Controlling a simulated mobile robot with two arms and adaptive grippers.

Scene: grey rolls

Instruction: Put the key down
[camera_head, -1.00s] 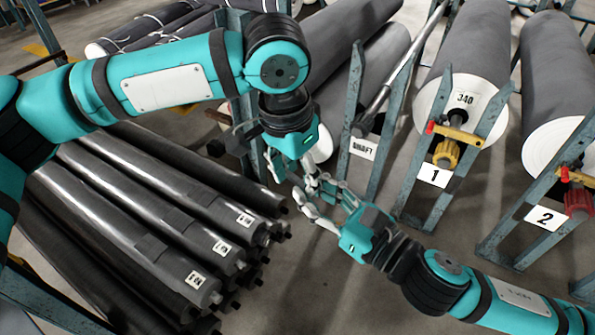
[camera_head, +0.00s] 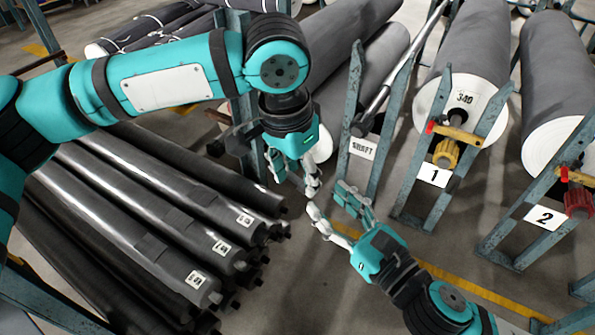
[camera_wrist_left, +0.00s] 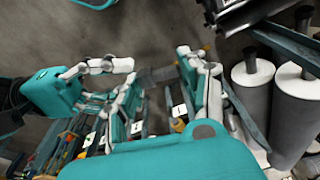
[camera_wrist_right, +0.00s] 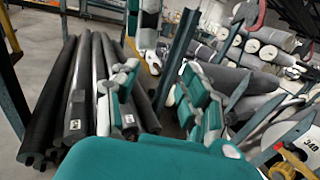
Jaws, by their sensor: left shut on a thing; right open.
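My left gripper (camera_head: 297,178) points down in the middle of the head view, over the floor gap right of the dark rollers. Its two fingers frame the left wrist view (camera_wrist_left: 160,80). A small grey bar-like piece (camera_wrist_left: 159,75) shows between them; I take it for the key, but its shape is mostly hidden. In the head view I cannot make the key out. My right gripper (camera_head: 325,202) is open and empty, just right of and below the left one. Its spread fingers also show in the right wrist view (camera_wrist_right: 155,100).
Dark rollers (camera_head: 150,215) with white tags are stacked at the left. Blue-grey rack posts (camera_head: 352,120) stand close behind the grippers, with a shaft (camera_head: 390,85) beside the SHAFT label. Large grey rolls (camera_head: 467,45) fill the right. Bare floor lies below the right gripper.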

